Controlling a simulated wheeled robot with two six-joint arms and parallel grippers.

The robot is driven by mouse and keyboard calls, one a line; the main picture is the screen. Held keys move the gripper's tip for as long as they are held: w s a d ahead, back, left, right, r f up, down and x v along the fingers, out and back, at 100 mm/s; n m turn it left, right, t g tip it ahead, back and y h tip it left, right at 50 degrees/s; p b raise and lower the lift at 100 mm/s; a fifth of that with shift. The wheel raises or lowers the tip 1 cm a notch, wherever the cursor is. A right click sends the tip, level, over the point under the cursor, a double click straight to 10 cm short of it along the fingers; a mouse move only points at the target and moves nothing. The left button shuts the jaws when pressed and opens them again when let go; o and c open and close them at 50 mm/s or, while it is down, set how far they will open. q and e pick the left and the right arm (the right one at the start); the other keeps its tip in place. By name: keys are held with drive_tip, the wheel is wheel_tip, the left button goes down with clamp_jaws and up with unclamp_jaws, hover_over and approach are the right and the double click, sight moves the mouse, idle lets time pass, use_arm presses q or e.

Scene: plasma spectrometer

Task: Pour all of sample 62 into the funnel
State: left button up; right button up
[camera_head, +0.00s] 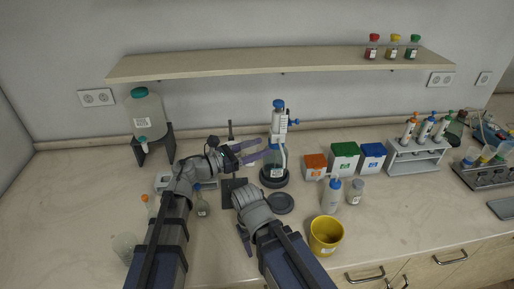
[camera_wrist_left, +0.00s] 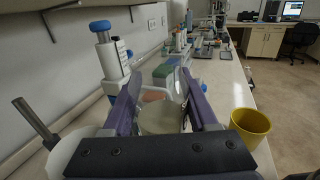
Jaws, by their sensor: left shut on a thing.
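My left gripper (camera_head: 262,150) reaches in from the left toward the bottle with the blue-topped dispenser. In the left wrist view its purple fingers are closed around a clear, round vessel (camera_wrist_left: 162,117) with a pale beige face. In the head view this vessel is hard to make out. No label reading 62 is legible. I cannot make out a funnel for certain. A small flask (camera_head: 201,207) stands beside my left forearm.
The dispenser bottle (camera_head: 276,155) stands close to my left fingers; its blue top (camera_wrist_left: 99,26) shows in the wrist view. A yellow bucket (camera_head: 326,236), a wash bottle (camera_head: 331,196) and orange, green and blue boxes (camera_head: 344,160) stand to the right. A shelf (camera_head: 280,62) runs above.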

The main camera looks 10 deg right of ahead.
use_arm(q)
drive_tip(key=shift+s+r, duration=0.1)
drive_tip(key=shift+r, duration=0.05)
use_arm(e)
drive_tip(key=shift+r, duration=0.1)
drive_tip(key=shift+s, duration=0.1)
